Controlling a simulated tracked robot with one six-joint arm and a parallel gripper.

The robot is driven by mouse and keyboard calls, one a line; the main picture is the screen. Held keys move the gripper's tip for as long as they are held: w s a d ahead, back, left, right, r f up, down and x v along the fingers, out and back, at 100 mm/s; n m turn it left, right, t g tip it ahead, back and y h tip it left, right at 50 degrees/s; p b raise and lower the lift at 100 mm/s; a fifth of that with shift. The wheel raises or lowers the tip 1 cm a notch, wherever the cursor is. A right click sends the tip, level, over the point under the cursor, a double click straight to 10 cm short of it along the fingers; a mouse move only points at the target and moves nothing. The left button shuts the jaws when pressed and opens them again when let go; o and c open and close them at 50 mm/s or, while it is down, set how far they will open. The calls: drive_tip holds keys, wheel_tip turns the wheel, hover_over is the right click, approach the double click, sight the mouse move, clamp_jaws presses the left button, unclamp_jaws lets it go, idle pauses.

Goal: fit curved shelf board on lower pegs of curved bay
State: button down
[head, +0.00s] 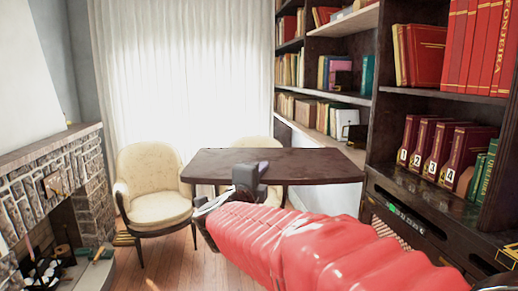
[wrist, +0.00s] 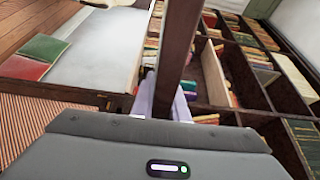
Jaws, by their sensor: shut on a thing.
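The dark brown curved shelf board (head: 300,163) is held level in the air in the middle of the head view. My gripper (head: 260,169) is shut on its near edge, left of its middle. In the wrist view the board (wrist: 174,60) shows nearly edge-on, running up and away from between the jaws (wrist: 167,103). The dark bookcase (head: 378,120) stands right of and behind the board, and the board's right end appears close in front of it. I cannot tell which part is the curved bay. I cannot make out the lower pegs.
Two cream chairs (head: 152,185) stand near the curtained window, one partly behind the board. A stone fireplace (head: 60,180) is at the left. Red books (head: 425,145) with number tags stand on the right shelf. Open wooden floor (head: 185,262) lies between.

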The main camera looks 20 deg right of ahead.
drive_tip(key=a+f+n+t+y, duration=0.1)
drive_tip(key=a+f+n+y, duration=0.1)
drive_tip(key=f, duration=0.8)
drive_tip(key=w+a+f+n+t+y, duration=0.1)
drive_tip(key=a+f+n+y, duration=0.2)
drive_tip(key=f, duration=0.8)
drive_tip(key=a+f+n+t+y, duration=0.2)
drive_tip(key=a+f+y, duration=0.4)
drive_tip(key=f, duration=0.5)
drive_tip(key=shift+w+a+f+n, duration=0.3)
drive_tip(key=shift+a+n, duration=0.1)
drive_tip(key=shift+a, duration=0.1)
